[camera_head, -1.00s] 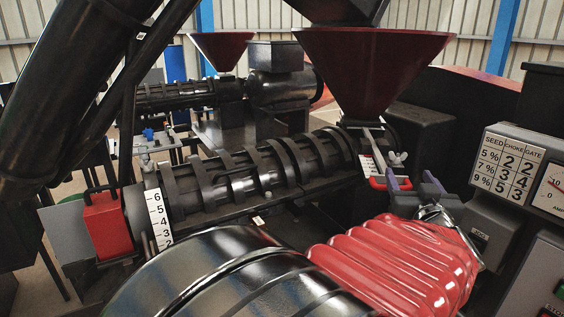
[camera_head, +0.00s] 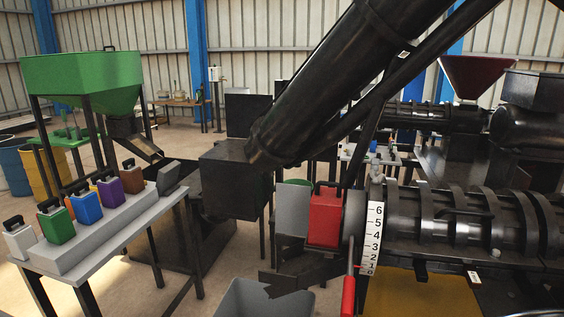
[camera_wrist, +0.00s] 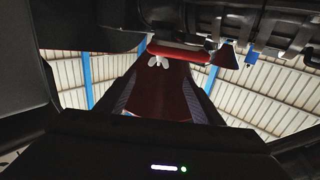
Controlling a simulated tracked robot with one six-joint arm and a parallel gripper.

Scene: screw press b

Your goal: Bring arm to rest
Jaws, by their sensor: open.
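My gripper (camera_wrist: 162,75) shows only in the wrist view. Its two fingers with purple-grey inner faces stand apart with nothing held between them. A dark red hopper surface (camera_wrist: 160,95) fills the gap beyond. In the head view the arm and gripper are out of frame. The screw press barrel (camera_head: 455,215) lies at right, with a white number scale (camera_head: 374,240) and a red case (camera_head: 325,216) at its left end.
A bench (camera_head: 110,245) at left bears several small coloured cases. A green hopper (camera_head: 85,82) stands behind it. A grey bin (camera_head: 262,300) sits at bottom centre. A red-gripped lever (camera_head: 348,293) hangs below the scale. A large black tube (camera_head: 340,85) slants across.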

